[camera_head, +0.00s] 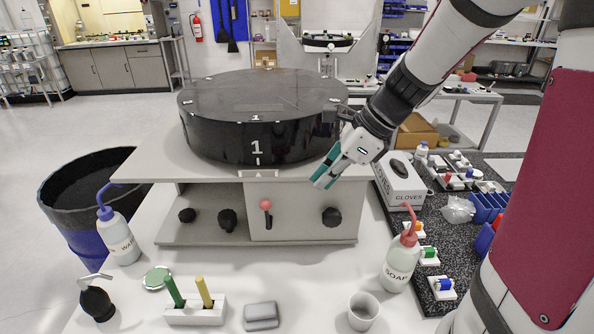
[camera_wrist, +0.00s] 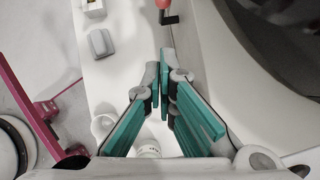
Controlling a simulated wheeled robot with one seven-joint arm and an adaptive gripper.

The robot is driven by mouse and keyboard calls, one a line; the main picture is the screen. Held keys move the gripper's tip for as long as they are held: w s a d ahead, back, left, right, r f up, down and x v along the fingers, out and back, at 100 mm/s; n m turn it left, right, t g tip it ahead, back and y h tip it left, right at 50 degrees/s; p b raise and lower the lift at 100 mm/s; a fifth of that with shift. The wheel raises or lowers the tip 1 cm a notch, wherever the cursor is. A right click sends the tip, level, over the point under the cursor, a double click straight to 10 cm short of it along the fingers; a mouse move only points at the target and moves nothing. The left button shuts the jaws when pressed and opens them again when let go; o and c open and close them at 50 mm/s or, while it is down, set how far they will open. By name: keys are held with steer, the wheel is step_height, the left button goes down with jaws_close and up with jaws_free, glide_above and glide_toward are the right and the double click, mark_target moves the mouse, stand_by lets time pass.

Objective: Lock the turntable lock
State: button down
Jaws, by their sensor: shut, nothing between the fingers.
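The turntable (camera_head: 210,130), a large black drum marked 1, sits on a grey fixture box (camera_head: 300,225). A red-knobbed lever (camera_head: 266,206), which looks like the turntable lock, is on the front panel below the number, knob up. The lever's red knob also shows at the top edge of the wrist view (camera_wrist: 163,4). My gripper (camera_head: 322,182), with teal finger pads, is in front of the fixture's right side, to the right of the lever and apart from it. It is shut and empty; the fingers also show in the wrist view (camera_wrist: 161,66).
Black knobs (camera_head: 227,220) flank the lever, one (camera_head: 332,217) below my gripper. On the front table stand a soap bottle (camera_head: 400,262), a white cup (camera_head: 363,311), a grey block (camera_head: 261,315) and a holder with two sticks (camera_head: 195,312). A gloves box (camera_head: 400,180) is at the right.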

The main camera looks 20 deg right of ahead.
mark_target(267, 211)
steer(key=w+a+f, duration=0.4)
steer(key=a+f, duration=0.2)
steer(key=f, duration=0.1)
steer(key=shift+w+a+f, duration=0.3)
steer(key=shift+a+r, duration=0.1)
steer(key=shift+a, duration=0.05)
steer(key=shift+w+a+h+p, duration=0.1)
steer(key=shift+a+h+p, duration=0.05)
steer(key=shift+h+p, duration=0.3)
